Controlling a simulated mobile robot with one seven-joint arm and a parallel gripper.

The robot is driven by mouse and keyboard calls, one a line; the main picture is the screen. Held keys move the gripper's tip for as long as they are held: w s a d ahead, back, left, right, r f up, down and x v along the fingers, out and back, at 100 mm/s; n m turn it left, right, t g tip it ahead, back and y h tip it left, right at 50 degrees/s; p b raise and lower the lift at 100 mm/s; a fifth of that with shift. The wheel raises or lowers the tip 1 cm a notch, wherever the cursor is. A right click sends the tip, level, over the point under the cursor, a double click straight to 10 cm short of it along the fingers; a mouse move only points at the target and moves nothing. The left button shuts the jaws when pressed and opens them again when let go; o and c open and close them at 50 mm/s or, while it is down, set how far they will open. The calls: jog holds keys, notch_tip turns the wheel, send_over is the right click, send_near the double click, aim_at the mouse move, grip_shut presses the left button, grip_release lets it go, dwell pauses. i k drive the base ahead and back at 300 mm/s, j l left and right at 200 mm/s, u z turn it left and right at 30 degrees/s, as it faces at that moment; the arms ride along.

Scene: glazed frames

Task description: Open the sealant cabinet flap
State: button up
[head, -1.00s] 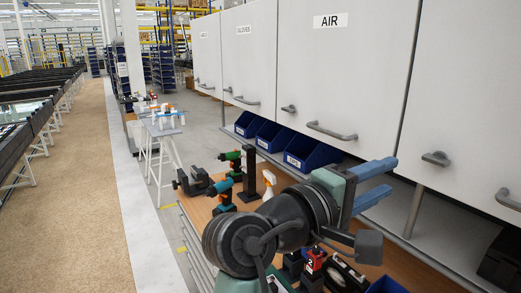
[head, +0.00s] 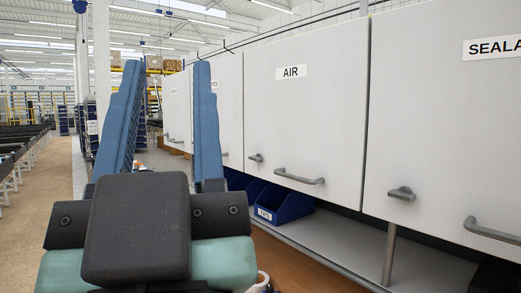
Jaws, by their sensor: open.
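The sealant cabinet flap (head: 445,130) is a light grey panel at the right of the head view, cut off by the picture edge. Its label (head: 493,46) shows only "SEALA". A grey bar handle (head: 492,231) sits near its lower edge, also cut off at the right. A small grey latch or knob (head: 401,193) is at its lower left corner. The flap looks shut. My gripper (head: 162,75) is raised in the left foreground, its two blue fingers apart and pointing up, with nothing between them. It is well left of the sealant flap and not touching it.
The AIR flap (head: 300,120) with its bar handle (head: 299,176) is shut, left of the sealant flap. Blue bins (head: 283,205) stand under the cabinets above the wooden bench (head: 290,262). A grey post (head: 389,255) stands below the sealant flap. The aisle floor (head: 43,230) lies left.

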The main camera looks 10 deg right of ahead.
aim_at(444, 125)
jog(key=z, duration=1.35)
